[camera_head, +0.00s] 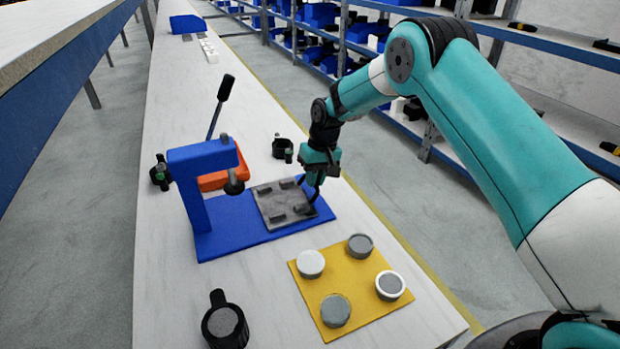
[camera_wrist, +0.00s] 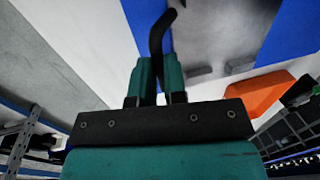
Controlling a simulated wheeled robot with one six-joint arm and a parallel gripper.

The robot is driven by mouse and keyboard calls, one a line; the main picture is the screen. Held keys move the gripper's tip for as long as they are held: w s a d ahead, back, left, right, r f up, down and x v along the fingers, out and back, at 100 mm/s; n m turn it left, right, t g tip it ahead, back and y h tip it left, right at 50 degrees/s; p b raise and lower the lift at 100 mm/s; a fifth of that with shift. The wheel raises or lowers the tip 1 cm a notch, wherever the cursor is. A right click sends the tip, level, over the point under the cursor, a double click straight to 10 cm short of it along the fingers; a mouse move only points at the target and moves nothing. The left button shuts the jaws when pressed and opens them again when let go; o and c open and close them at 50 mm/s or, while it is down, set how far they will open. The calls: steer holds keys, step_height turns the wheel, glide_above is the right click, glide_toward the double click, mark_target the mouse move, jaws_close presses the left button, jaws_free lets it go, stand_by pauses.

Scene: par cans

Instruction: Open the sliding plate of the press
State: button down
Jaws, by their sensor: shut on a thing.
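The press is a blue frame (camera_head: 190,170) on a flat blue base (camera_head: 225,232), with a black lever (camera_head: 222,95) tilted up and a dark round press head (camera_head: 233,187). The grey sliding plate (camera_head: 275,190) with several small raised blocks lies on the base, mostly to the right of the press head. My gripper (camera_head: 313,186) is above the plate's right edge, pointing down. In the wrist view my gripper (camera_wrist: 158,95) is shut on the plate's dark curved handle (camera_wrist: 156,40), and the grey plate (camera_wrist: 213,40) shows beside it. The fingers hide part of the handle.
A yellow mat (camera_head: 325,287) with several round discs lies in front of the press. Dark handled cups stand at the front (camera_head: 225,325), behind (camera_head: 282,148) and left (camera_head: 159,173) of the press. An orange part (camera_head: 218,178) sits behind the press head. The white bench right edge is close.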

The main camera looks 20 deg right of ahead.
steer(key=c, duration=1.2)
jaws_free()
steer(key=shift+o, duration=0.2)
steer(key=d+r, duration=0.3)
steer(key=r, duration=1.4)
steer(key=shift+w+d+p, duration=0.15)
steer(key=shift+w+p, duration=0.1)
steer(key=shift+p, duration=0.2)
